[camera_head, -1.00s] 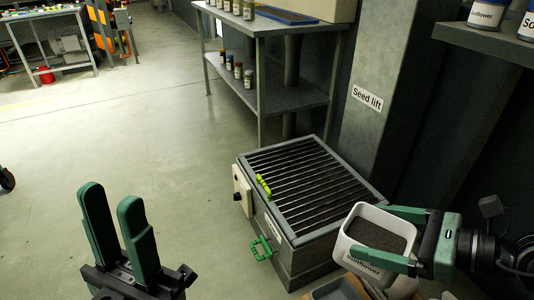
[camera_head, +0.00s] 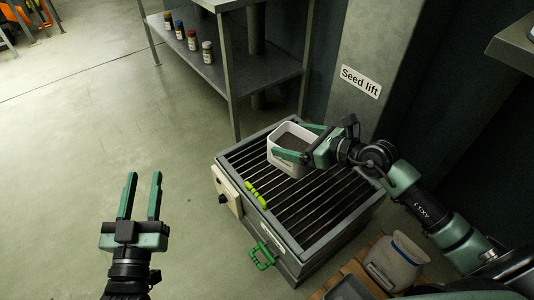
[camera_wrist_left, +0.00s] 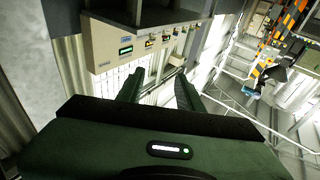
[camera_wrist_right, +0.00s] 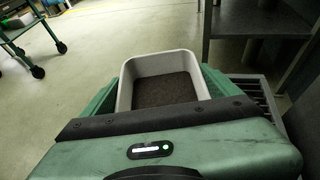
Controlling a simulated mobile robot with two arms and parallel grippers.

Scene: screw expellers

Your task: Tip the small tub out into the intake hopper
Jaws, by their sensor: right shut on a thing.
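The small white tub (camera_head: 285,163) holds dark seed and is upright in the head view. My right gripper (camera_head: 298,143) is shut on it, one finger on each side, above the far part of the hopper's grate. The tub also fills the middle of the right wrist view (camera_wrist_right: 163,64), with the dark seed inside. The intake hopper (camera_head: 325,239) is a grey box with a slatted top and a bright green handle on the slats. My left gripper (camera_head: 141,191) is open and empty over the floor, left of the hopper.
The column with the "Seed lift" label (camera_head: 379,50) rises behind the hopper. A metal shelf (camera_head: 255,73) with several jars stands at the back. A pale sack (camera_head: 396,262) sits on a wooden pallet at the lower right. The floor at left is clear.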

